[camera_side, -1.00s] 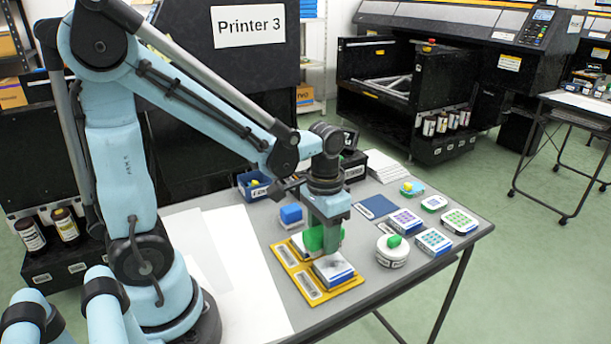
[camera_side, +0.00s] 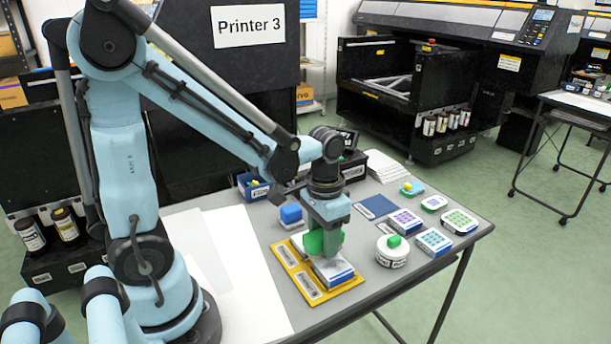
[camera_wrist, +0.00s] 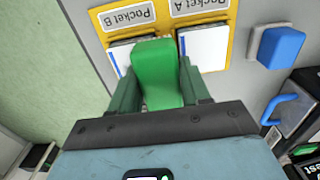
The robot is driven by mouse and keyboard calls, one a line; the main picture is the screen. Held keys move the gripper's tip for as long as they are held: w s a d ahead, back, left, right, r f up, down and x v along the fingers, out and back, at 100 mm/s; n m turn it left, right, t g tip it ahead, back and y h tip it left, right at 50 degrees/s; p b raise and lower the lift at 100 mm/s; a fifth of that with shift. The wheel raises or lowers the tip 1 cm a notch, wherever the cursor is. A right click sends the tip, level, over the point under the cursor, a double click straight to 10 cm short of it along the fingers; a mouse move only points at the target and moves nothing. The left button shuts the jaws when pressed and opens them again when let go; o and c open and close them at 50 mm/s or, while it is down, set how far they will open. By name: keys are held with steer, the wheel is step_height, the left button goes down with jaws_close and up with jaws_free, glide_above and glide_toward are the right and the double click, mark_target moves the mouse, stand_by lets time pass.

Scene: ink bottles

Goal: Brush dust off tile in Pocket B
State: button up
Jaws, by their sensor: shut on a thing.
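The yellow tray (camera_side: 291,279) has two labelled pockets. The Pocket B label (camera_wrist: 123,15) is at left in the wrist view and the Pocket A label (camera_wrist: 199,6) is at right. A white tile with a blue edge (camera_side: 341,277) sits in Pocket B; its top is largely covered by my gripper. It also shows in the wrist view (camera_wrist: 119,58). Another tile (camera_wrist: 211,52) sits in Pocket A. My gripper (camera_side: 326,250) is shut on a green-handled tool (camera_wrist: 155,72), low over Pocket B's tile. The tool's lower end is hidden, so contact cannot be told.
A blue block on a white base (camera_side: 291,214) stands behind the tray. A round white container with a green knob (camera_side: 392,251) stands to the right. Several dotted tiles (camera_side: 433,241) and a flat blue pad (camera_side: 376,206) lie farther right. White sheets (camera_side: 237,260) cover the left side.

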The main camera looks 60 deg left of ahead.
steer(key=shift+f, duration=0.65)
steer(key=shift+d, duration=0.1)
steer(key=shift+d+r, duration=0.1)
steer(key=shift+d, duration=3.15)
steer(key=shift+f, duration=0.2)
steer(key=shift+c, duration=0.4)
